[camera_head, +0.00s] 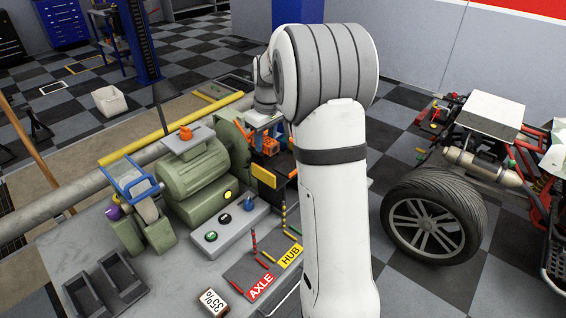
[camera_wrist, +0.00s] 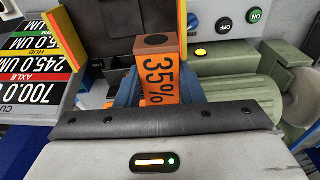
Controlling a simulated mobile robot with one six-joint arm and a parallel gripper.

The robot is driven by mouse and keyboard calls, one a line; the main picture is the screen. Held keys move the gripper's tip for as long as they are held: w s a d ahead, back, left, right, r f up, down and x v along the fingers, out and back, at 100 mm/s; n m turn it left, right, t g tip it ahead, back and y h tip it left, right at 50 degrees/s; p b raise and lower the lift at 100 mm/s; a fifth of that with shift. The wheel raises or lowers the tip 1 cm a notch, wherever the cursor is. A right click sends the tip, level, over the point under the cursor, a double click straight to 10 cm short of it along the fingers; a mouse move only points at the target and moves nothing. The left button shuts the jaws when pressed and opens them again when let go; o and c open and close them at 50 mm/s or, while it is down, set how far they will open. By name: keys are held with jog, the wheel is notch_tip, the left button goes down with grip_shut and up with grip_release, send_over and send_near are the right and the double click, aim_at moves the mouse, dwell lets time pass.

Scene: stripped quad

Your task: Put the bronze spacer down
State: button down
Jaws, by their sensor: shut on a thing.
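My gripper (camera_wrist: 158,92) has blue fingers and is shut on an orange-bronze block (camera_wrist: 158,72) marked 35%, with a dark round spot on its top; I take it to be the bronze spacer. In the head view the gripper (camera_head: 268,138) is beyond the workbench's grey button box, mostly hidden by my arm, and the orange spacer (camera_head: 269,147) shows only in part. I cannot tell whether its underside touches anything.
A green machine (camera_head: 193,178) stands left of my gripper. The grey workbench (camera_head: 165,275) carries red AXLE (camera_head: 261,287) and yellow HUB (camera_head: 290,255) labels, and a white 35% block (camera_head: 212,302). A display board (camera_wrist: 32,72) shows in the wrist view. A wheel (camera_head: 434,220) stands at right.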

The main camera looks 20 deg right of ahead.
jog(key=r, duration=0.1)
send_over(283, 166)
notch_tip(283, 166, down, 5)
jog(key=shift+s+r+p, duration=0.1)
jog(key=shift+p, duration=0.6)
jog(key=shift+f, duration=2.45)
jog(key=c, duration=1)
grip_release()
jog(key=shift+o, duration=0.2)
